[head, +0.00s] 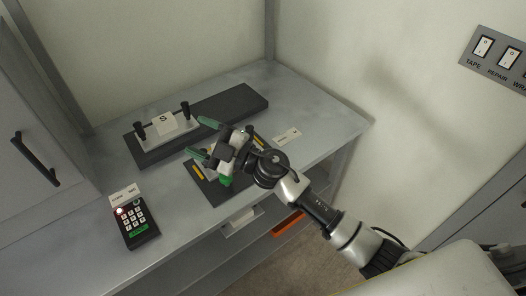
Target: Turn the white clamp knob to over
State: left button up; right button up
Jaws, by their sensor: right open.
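My right gripper (203,138) reaches in from the lower right over the table. Its two green-tipped fingers are spread apart, and I see nothing held between them. Beneath it lies a dark plate (214,193) with yellow strips, largely covered by the gripper and wrist. I cannot make out a white clamp knob for certain; the gripper hides much of this area. Behind and left of the gripper, a fixture holds a white block marked S (165,124) between two black upright handles on a long dark base (240,102). My left gripper is not in view.
A black keypad (137,224) with a lit red light stands at the front left of the grey table (300,92). A small white label (287,136) lies right of the plate. A wall panel (495,52) is at upper right. The table's back right is clear.

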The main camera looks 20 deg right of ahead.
notch_tip(320, 180, down, 7)
jog(key=w+n+g+h, duration=0.2)
jog(key=n+g+h, duration=0.6)
jog(key=g, duration=0.4)
jog(key=w+d+m+h, duration=0.35)
jog(key=d+h, duration=0.55)
jog(key=d, duration=0.7)
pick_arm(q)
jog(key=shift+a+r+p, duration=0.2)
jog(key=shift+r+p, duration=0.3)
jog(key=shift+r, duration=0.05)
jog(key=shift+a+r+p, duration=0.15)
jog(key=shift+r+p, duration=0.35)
pick_arm(e)
jog(key=shift+n+g, duration=0.3)
jog(key=shift+n, duration=0.05)
jog(key=f, duration=0.9)
jog(key=shift+w+a+f, duration=0.1)
jog(key=shift+w+f, duration=0.2)
jog(key=c, duration=0.9)
